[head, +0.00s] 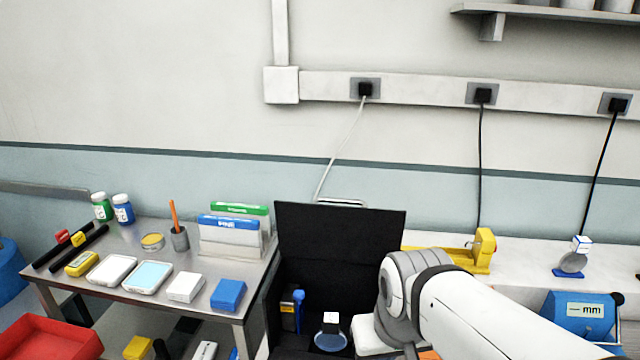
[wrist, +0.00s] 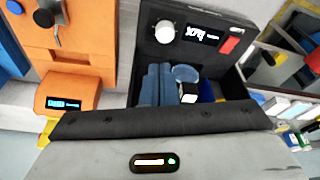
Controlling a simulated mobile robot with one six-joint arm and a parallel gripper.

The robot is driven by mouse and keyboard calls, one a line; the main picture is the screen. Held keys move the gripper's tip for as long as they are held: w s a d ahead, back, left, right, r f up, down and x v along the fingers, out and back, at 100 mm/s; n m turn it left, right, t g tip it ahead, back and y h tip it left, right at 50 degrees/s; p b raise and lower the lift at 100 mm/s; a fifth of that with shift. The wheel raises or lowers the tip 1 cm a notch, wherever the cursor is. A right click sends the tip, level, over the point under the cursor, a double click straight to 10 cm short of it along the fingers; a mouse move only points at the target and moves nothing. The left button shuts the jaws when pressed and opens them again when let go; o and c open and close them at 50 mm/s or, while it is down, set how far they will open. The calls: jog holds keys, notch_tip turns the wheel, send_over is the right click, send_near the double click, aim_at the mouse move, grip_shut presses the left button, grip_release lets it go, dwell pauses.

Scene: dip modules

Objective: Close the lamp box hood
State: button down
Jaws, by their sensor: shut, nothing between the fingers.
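The lamp box hood (head: 340,238) is a black panel that stands raised at the back of the open lamp box (head: 285,335). Inside the box a round blue-grey dish (head: 330,342) lies near a small white cube (head: 331,317). The wrist view shows the dish (wrist: 185,73) and the black control panel of the box (wrist: 212,28) with a white knob, lit display and red switch. My gripper (wrist: 158,68) shows there as two blue-grey fingers side by side, shut and empty, over the box opening beside the dish. My arm hides the fingers in the head view.
A metal table (head: 205,236) with several small items and blue and green folders stands left of the box. An orange device (wrist: 75,60) is beside the box, and a yellow tool (head: 484,250) is on the counter behind my arm.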

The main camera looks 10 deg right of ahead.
jog(key=shift+a+r, duration=0.1)
jog(key=w+a+r+m+t+h+b, duration=0.1)
jog(key=w+r+m+t+b, duration=0.1)
jog(key=w+r, duration=1)
jog(key=w+a+r+m+t+h+b, duration=0.1)
jog(key=w+a+r+m+t, duration=0.1)
jog(key=w+r, duration=1.05)
jog(key=f, duration=0.3)
jog(key=w+f, duration=0.1)
jog(key=f, duration=0.2)
jog(key=w+d+f, duration=0.1)
jog(key=f, duration=0.2)
jog(key=shift+w+f+p, duration=0.1)
jog(key=shift+w+p, duration=0.1)
jog(key=shift+p, duration=0.15)
jog(key=shift+a+f, duration=0.1)
jog(key=shift+f, duration=0.1)
